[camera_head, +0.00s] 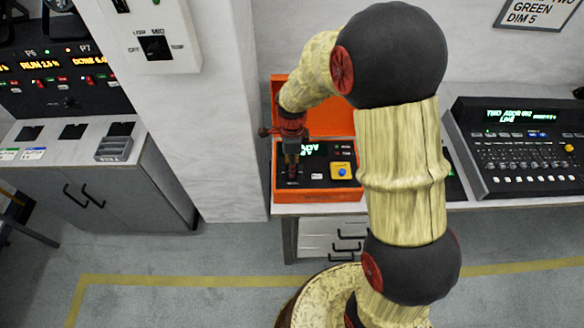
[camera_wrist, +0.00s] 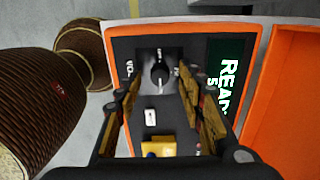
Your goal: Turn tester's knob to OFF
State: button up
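The tester is an orange open case (camera_head: 318,194) on the bench, with a black panel and a lit green display, which also shows in the wrist view (camera_wrist: 252,90). Its round black knob (camera_wrist: 159,72) sits on a dark square plate with small labels around it. A white mark shows on the knob, but the labels are too small to read surely. My gripper (camera_head: 291,168) points down over the panel's left part, hiding the knob in the head view. In the wrist view, my gripper (camera_wrist: 160,86) is open, its fingers apart on either side of the knob; contact is not visible.
A yellow block with a blue button (camera_head: 341,171) is on the panel near the knob. The raised orange lid (camera_head: 283,92) stands behind. A black console (camera_head: 530,150) is to the right; a wall box with a switch (camera_head: 155,47) is at upper left.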

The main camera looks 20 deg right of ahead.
jog(key=shift+f, duration=0.55)
grip_shut()
